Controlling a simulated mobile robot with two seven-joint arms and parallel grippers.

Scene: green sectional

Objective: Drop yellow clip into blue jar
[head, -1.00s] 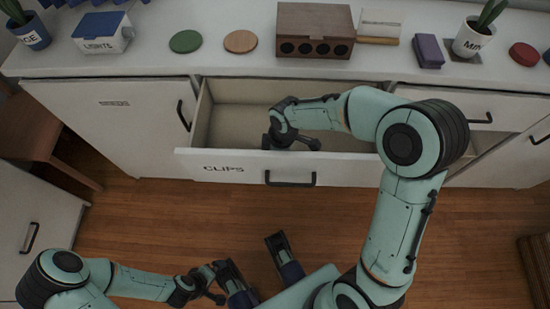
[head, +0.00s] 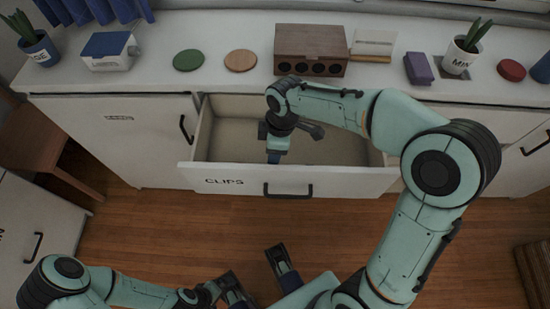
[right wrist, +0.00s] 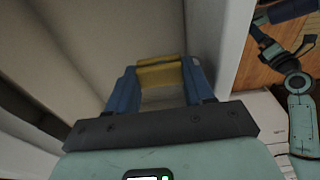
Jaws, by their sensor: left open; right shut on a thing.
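In the right wrist view the yellow clip (right wrist: 160,73) sits between the blue fingers of my right gripper (right wrist: 161,78), which is shut on it. In the head view my right gripper (head: 274,157) points down over the open clips drawer (head: 224,181); the clip is hidden there. A blue cylindrical thing (head: 542,68), perhaps the blue jar, is cut off by the right edge of the head view on the counter. My left gripper (head: 252,262) is open and empty, low in the head view above the floor.
The counter (head: 210,85) holds a blue-lidded box (head: 109,52), green (head: 188,60) and tan (head: 240,63) discs, a wooden box (head: 308,50), a purple block (head: 419,68), a plant pot (head: 459,57) and a red disc (head: 511,70). The drawer juts out over open floor.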

